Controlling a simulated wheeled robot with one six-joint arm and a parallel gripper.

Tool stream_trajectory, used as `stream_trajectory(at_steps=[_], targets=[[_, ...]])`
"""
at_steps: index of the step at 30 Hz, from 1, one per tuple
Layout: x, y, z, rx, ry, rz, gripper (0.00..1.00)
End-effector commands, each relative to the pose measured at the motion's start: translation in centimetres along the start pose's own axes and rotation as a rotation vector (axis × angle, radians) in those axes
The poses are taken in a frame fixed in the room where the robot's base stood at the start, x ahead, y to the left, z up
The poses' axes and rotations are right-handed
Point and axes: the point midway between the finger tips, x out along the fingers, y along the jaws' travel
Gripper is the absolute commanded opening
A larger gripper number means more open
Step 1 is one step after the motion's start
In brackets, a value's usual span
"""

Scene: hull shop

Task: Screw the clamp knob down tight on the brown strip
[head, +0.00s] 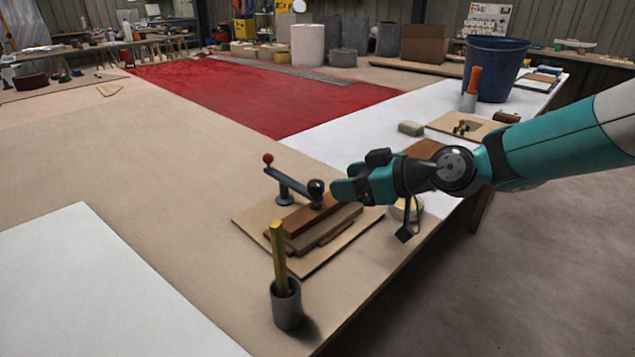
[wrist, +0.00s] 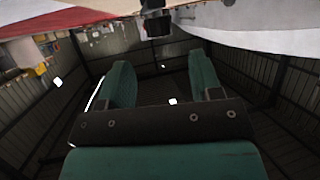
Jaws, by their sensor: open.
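The clamp (head: 288,183) stands on a wooden board, with a grey arm and a red ball at its far left end. Its black knob (head: 316,187) is at the near right end of that arm, above the brown strip (head: 311,216). The strip lies on a stack of wood on the board (head: 300,267). My gripper (head: 341,191) is just right of the knob, pointing left at it. In the wrist view its two teal fingers (wrist: 160,66) stand apart with nothing between them. A dark shape, probably the knob (wrist: 156,22), shows beyond the tips at the top.
A grey cup (head: 286,306) holding a yellow stick stands in front of the board. A pale block (head: 411,128), a blue bucket (head: 494,69) and another board (head: 464,126) lie further back. The table's right edge runs beneath my arm. The table left of the clamp is clear.

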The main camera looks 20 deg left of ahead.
Motion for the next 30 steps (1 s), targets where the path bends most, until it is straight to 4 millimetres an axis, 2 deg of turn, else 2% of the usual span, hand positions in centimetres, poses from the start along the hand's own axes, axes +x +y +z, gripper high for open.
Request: stream_trajectory(at_steps=[3,10,15,23,24,30], targets=[[2.8,-0.1,0.0,-0.001,0.001,-0.003,0.59],[6.5,-0.1,0.0,0.0,0.0,-0.002,0.59],[7.6,0.0,0.0,0.0,0.0,0.0,0.59],[7.7,0.0,0.0,0.001,0.0,0.0,0.59],[7.7,0.0,0.0,0.001,0.0,0.0,0.57],[7.7,0.0,0.0,0.001,0.0,0.0,0.11]])
